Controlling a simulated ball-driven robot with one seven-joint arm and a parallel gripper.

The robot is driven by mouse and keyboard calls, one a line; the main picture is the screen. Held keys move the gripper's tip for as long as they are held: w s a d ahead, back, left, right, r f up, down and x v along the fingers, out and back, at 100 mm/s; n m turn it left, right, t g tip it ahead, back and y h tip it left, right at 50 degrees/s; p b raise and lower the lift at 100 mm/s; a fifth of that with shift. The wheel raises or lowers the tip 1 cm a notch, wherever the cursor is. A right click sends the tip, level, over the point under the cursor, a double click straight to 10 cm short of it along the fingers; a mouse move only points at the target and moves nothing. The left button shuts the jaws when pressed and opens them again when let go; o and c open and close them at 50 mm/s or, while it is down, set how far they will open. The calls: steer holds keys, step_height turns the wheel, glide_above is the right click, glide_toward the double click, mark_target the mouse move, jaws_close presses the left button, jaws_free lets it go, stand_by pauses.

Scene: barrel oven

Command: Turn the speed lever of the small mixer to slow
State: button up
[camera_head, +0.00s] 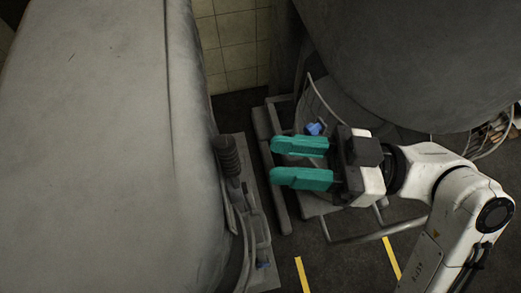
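A dark ribbed lever handle (228,155) stands at the right side of a large grey rounded machine body (110,150), which I take to be the small mixer with its speed lever. The lever's speed marking cannot be read from here. My gripper (275,161) comes in from the right with two teal fingers pointing left. The fingers are apart with an empty gap between them. In the picture the fingertips are a short way right of the lever handle and do not touch it.
A large grey bowl-like body (425,55) fills the upper right. A metal frame (268,150) with a blue part (314,128) lies under my gripper. Yellow strips (302,274) mark the dark floor. A tiled wall (232,45) is behind.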

steer(key=d, duration=0.5)
steer(key=shift+s+d+f, duration=0.15)
steer(key=shift+f, duration=0.15)
